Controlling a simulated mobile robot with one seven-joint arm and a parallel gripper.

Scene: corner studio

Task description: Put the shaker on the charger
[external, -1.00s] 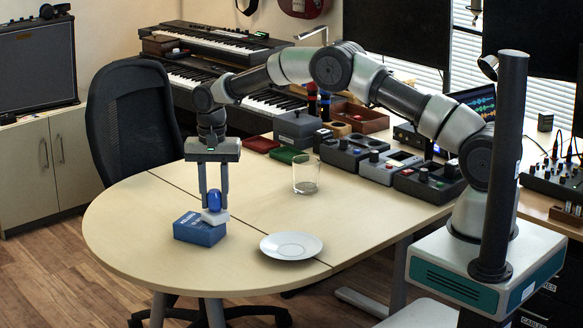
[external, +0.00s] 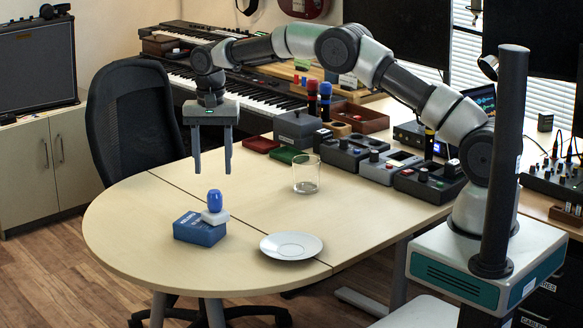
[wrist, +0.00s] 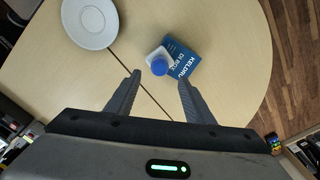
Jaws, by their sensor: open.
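The blue shaker (external: 214,200), a small rounded capsule, stands upright on the white charger (external: 215,217), a small pad. The charger rests on the blue box (external: 200,232) near the table's left edge. In the wrist view the shaker (wrist: 159,67) shows from above, covering part of the charger (wrist: 152,56), with the box (wrist: 184,60) beneath. My gripper (external: 210,173) is open and empty, above the shaker and apart from it. Its fingers (wrist: 159,78) point down.
A white plate (external: 290,247) lies right of the box, and a clear glass (external: 306,176) stands behind it. Green (external: 285,155) and red (external: 261,144) flat items and several grey devices line the back. The table's middle is clear.

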